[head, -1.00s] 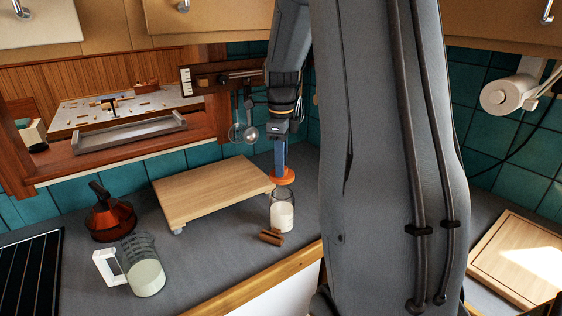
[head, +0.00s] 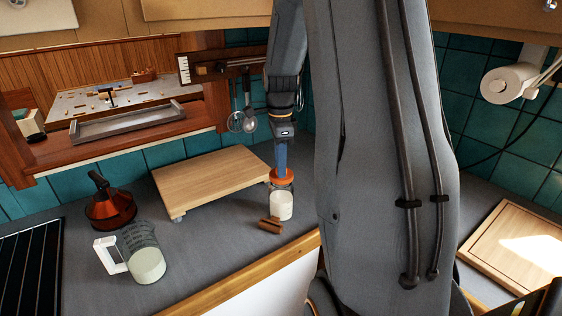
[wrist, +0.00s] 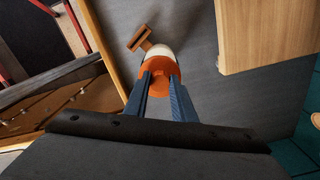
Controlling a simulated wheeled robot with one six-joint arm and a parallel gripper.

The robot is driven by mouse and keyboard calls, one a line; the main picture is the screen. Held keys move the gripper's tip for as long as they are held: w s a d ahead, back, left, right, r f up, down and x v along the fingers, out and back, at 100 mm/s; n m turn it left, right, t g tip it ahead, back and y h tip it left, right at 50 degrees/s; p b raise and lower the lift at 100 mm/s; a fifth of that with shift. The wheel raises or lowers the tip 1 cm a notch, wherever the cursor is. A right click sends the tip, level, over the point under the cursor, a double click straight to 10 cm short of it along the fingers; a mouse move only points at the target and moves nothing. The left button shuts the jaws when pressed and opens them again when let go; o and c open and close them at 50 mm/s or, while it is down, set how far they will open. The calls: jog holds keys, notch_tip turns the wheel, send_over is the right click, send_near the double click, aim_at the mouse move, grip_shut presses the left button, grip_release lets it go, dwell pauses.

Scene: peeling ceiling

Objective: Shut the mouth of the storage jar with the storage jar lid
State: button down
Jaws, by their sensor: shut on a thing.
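The storage jar (head: 281,206) is a clear glass jar with white contents, upright on the grey counter near its front edge. The orange storage jar lid (head: 282,176) is at the jar's mouth; I cannot tell whether it is fully seated. My gripper (head: 281,167), with blue fingers, points down and is shut on the lid. In the wrist view the lid (wrist: 158,72) is between the fingertips (wrist: 160,84) and hides most of the jar, whose white part (wrist: 161,51) shows just beyond it.
A small brown wooden object (head: 270,225) lies close beside the jar. A raised wooden board (head: 212,182) stands to the left. A glass measuring jug (head: 145,255) and an orange-brown kettle-like vessel (head: 110,207) are farther left. Another board (head: 515,250) lies at right.

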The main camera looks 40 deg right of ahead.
jog(key=n, duration=0.4)
jog(key=shift+p, duration=0.3)
jog(key=n, duration=0.5)
jog(key=shift+s, duration=0.1)
jog(key=shift+f, duration=0.8)
dwell(0.3)
jog(key=c, duration=2.2)
grip_release()
grip_shut()
jog(key=shift+f, duration=0.1)
jog(key=m, duration=0.4)
jog(key=shift+m, duration=0.4)
